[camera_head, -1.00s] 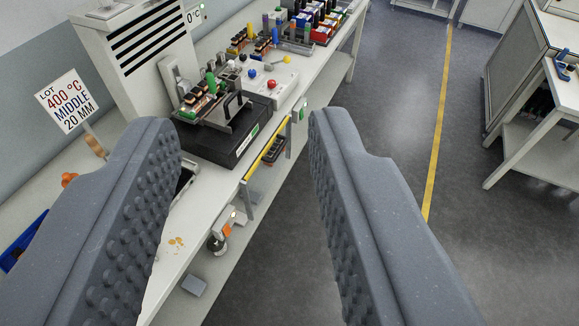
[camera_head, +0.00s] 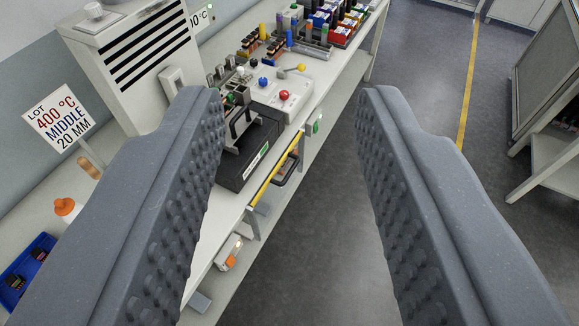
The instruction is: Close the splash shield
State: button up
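My gripper (camera_head: 289,100) is open and empty. Its two grey studded fingers stand wide apart, the left one over the bench and the right one over the floor. A yellow bar (camera_head: 275,168) runs along the front edge of the bench, between the fingers and well beyond them. I cannot tell for sure whether this bar belongs to the splash shield; no clear shield panel can be made out. Behind the bar is a black box with a handle (camera_head: 246,152), partly hidden by the left finger.
A control box with coloured knobs (camera_head: 283,92) stands behind the black box. A white louvred cabinet (camera_head: 140,65) and a "400 °C" sign (camera_head: 58,118) are at left. A blue tray (camera_head: 28,272) lies at lower left.

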aim_at(270, 179)
jog(key=i, duration=0.5)
jog(key=u, duration=0.05)
jog(key=k, duration=1.3)
jog(key=z, duration=0.4)
jog(key=i, duration=1.9)
jog(key=u, duration=0.1)
